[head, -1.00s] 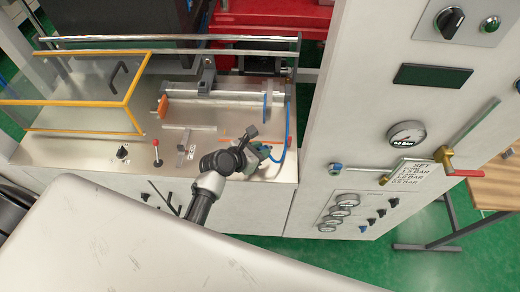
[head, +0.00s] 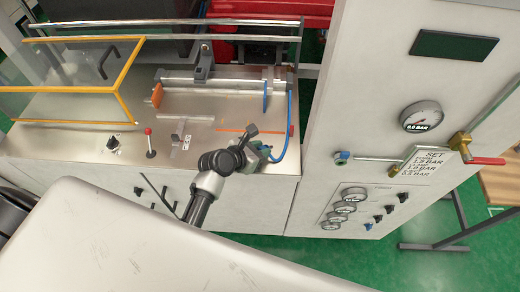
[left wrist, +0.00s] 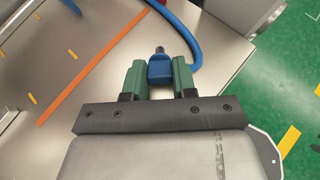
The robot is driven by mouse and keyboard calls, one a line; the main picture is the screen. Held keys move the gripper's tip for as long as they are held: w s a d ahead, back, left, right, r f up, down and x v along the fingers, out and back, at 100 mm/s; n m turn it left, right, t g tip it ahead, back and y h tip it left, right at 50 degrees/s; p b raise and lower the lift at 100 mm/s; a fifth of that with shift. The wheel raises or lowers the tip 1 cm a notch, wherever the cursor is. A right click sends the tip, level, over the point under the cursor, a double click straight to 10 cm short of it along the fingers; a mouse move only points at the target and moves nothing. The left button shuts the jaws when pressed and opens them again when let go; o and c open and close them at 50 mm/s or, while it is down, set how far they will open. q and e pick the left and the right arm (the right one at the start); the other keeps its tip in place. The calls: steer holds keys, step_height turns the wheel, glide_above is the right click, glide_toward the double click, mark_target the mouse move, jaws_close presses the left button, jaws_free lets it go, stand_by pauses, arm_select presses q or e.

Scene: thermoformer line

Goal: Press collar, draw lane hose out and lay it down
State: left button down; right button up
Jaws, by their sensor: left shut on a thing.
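My left gripper (head: 262,153) is low over the front right part of the steel bench in the head view. In the left wrist view its green fingers (left wrist: 159,75) are shut on the blue hose end (left wrist: 160,73), a blue block with a dark tip pointing away from me. The blue lane hose (head: 290,118) arcs from the back of the bench down to my gripper. It also curves past the right finger in the left wrist view (left wrist: 187,31). I cannot tell whether the hose end touches the bench. A collar cannot be made out. My right gripper is not in view.
The steel bench (head: 95,115) has an orange stripe (head: 235,130), a red-knobbed lever (head: 149,140) and a yellow-framed clear guard (head: 125,95). A white cabinet with a gauge (head: 421,116) and brass valve (head: 461,141) stands to the right.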

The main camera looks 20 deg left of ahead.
arm_select(q)
steer(key=c, duration=0.8)
jaws_free()
steer(key=v, duration=1)
steer(key=shift+s+a+r+b, duration=0.15)
steer(key=shift+s+b, duration=0.2)
